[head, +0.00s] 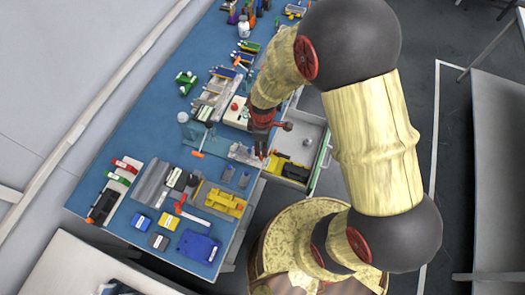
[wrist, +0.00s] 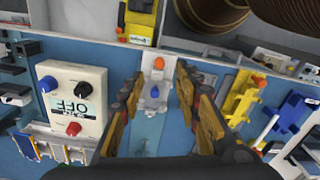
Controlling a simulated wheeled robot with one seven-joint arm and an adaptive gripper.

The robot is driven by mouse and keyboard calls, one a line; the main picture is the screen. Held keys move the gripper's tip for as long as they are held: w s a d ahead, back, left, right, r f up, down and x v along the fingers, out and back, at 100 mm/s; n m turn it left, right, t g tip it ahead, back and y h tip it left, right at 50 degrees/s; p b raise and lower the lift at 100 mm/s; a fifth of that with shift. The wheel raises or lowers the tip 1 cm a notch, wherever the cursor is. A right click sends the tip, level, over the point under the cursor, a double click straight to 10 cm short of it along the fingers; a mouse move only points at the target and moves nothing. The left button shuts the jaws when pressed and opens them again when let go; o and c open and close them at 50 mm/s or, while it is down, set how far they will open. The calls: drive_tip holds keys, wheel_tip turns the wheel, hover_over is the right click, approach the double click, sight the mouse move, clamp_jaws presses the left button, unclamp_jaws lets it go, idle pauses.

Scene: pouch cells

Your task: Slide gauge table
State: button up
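In the wrist view a small light-grey fixture (wrist: 150,98) with an orange knob and a blue knob sits on the blue table; it looks like the gauge table, though no label shows. My gripper (wrist: 154,88) is open, with one finger on each side of this fixture and visible gaps. Whether a finger touches it cannot be told. In the head view my gripper (head: 262,150) is low over the table's right edge, and the light-grey fixture (head: 243,155) shows just left of it, partly hidden.
A white box (wrist: 90,75) with a display reading OFF and knobs stands left of the gripper. A yellow holder (wrist: 240,97) and a blue tray (wrist: 297,118) lie to the right. An open drawer (head: 312,135) with yellow and black items juts out beside the table (head: 140,130).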

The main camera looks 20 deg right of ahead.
drive_tip(key=shift+r, duration=2.1)
drive_tip(key=s+d+r+m+t+b, duration=0.2)
drive_tip(key=s+r+m+b, duration=0.2)
drive_tip(key=r, duration=0.7)
drive_tip(key=s+d+r+m+t+b, duration=0.3)
drive_tip(key=s+r+m+b, duration=0.1)
drive_tip(key=s+r+m, duration=0.5)
wheel_tip(320, 180, up, 2)
drive_tip(key=shift+r+t, duration=0.2)
drive_tip(key=shift+t, duration=0.1)
